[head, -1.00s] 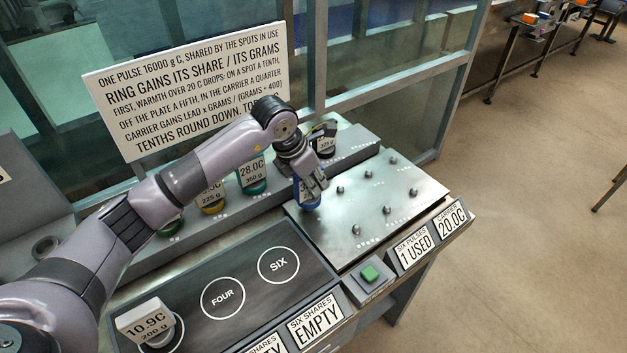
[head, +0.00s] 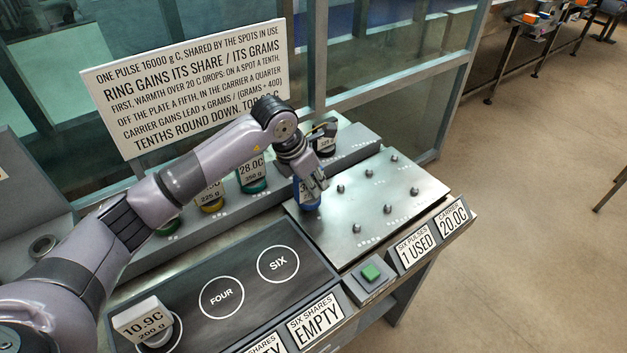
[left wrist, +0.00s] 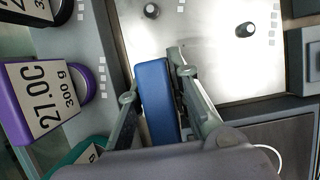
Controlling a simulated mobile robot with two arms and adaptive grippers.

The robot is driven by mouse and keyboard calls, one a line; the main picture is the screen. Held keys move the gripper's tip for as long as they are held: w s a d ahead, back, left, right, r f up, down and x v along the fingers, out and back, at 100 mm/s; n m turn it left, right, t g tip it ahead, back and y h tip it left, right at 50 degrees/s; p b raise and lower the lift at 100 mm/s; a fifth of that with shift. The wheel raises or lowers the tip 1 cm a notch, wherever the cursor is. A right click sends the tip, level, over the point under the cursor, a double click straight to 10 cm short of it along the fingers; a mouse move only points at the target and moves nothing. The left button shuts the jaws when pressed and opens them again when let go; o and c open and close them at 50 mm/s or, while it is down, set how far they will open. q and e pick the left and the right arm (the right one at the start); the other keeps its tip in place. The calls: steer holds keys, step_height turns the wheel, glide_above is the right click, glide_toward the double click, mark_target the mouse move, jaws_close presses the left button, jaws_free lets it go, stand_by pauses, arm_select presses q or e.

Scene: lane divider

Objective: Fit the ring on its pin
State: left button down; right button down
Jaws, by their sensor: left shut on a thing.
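My left gripper (head: 312,184) is shut on a blue ring (head: 306,197) with a label mostly hidden by the fingers. The blue ring also shows between the fingers in the left wrist view (left wrist: 155,95). It is at the left end of a shiny metal plate (head: 390,205) with several short dark pins, one being a pin (head: 340,188) just right of the ring. Two pins show in the left wrist view, one of them the pin (left wrist: 244,30). I cannot tell whether the ring touches the plate. My right gripper is not in view.
A dark tray (head: 250,292) with marked circles and a green button (head: 371,272) are in front. A large sign (head: 190,85) stands behind.

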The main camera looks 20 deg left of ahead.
mark_target(296, 178)
arm_select(q)
steer(key=shift+f+b, duration=0.75)
steer(key=shift+f, duration=0.25)
steer(key=c, duration=1.4)
jaws_free()
steer(key=shift+r, duration=0.1)
steer(key=shift+s+a+r, duration=0.1)
steer(key=shift+r, duration=0.2)
steer(key=v, duration=1.1)
steer(key=shift+s+r, duration=0.1)
steer(key=shift+r, duration=0.05)
